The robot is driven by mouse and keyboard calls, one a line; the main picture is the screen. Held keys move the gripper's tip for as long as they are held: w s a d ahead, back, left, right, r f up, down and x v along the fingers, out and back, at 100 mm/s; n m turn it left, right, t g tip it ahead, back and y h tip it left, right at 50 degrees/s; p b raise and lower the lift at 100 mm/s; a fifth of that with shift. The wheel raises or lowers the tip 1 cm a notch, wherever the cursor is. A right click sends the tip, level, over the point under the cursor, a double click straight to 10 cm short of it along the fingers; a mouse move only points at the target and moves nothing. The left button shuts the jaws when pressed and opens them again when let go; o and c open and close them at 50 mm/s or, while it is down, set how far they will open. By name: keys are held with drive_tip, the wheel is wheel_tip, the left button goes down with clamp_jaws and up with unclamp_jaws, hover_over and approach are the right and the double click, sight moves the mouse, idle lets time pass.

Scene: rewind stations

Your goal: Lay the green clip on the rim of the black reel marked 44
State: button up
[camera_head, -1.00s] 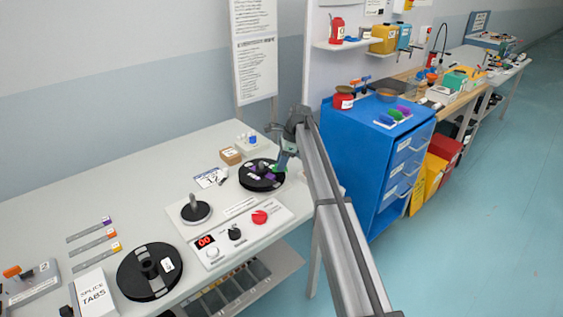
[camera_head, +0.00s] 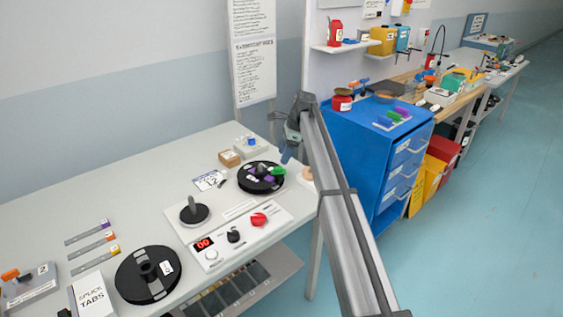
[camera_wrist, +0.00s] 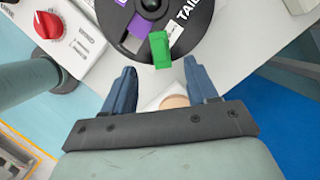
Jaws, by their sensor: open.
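The green clip (camera_head: 278,171) lies on the right-hand rim of a black reel (camera_head: 258,187) with purple patches, at the far end of the white bench. In the wrist view the clip (camera_wrist: 160,52) sits across the edge of the reel (camera_wrist: 196,22), beside a white label starting "TAI". No 44 is readable on this reel. My gripper (camera_head: 288,156) is above and beside the reel, apart from the clip. In the wrist view my gripper (camera_wrist: 159,68) is open and empty, its blue fingers either side of the clip's near end.
Another black reel (camera_head: 133,288) with a white label lies nearer on the bench. A control panel (camera_head: 222,254) with a red knob (camera_head: 258,219) and a spindle plate (camera_head: 194,214) lie between. A tan disc (camera_wrist: 174,101) is near the bench edge. A blue drawer cabinet (camera_head: 355,150) stands right.

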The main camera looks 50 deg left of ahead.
drive_tip(key=v, duration=0.8)
drive_tip(key=shift+r, duration=0.15)
